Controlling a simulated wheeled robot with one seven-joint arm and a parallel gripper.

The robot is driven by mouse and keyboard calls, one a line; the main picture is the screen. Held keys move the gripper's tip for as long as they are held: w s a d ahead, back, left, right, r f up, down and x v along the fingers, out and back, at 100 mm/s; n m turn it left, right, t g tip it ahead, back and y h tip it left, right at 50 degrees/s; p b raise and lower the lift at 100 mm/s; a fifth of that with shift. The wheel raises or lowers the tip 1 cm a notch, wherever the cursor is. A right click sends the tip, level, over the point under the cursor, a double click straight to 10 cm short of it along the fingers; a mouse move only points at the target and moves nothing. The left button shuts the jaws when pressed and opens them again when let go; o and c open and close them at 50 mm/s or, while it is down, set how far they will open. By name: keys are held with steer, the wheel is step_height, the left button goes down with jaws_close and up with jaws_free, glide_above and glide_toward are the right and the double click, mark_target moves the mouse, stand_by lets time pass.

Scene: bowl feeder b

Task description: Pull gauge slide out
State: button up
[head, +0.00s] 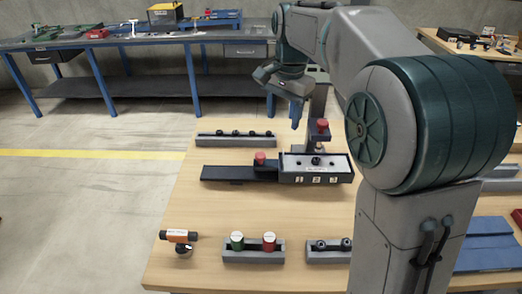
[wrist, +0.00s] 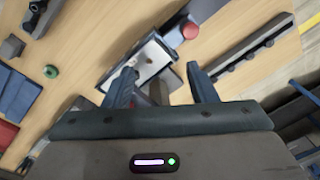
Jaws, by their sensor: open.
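The gauge block (head: 336,178), a dark box with a light top and tags numbered 1, 2 and 3, sits mid-table. A flat dark slide (head: 226,172) sticks out of its left side, with a red knob (head: 260,158) on it close to the block. In the wrist view the light-topped block (wrist: 145,60) and the red knob (wrist: 190,31) lie beyond the fingers. My gripper (head: 296,116) hangs above and behind the block, apart from the knob. In the wrist view my gripper (wrist: 162,86) is open, with nothing held between the fingers.
A dark post with a second red knob (head: 320,125) stands behind the block. A rack of dark pegs (head: 236,139) lies at the back. The table's left area is clear.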

steer(key=m, duration=0.2)
glide_above(261, 154)
steer(key=f, duration=0.2)
steer(key=shift+g+h, duration=0.3)
step_height(261, 154, down, 14)
steer(key=shift+r+b, duration=0.1)
steer(key=shift+b, duration=0.4)
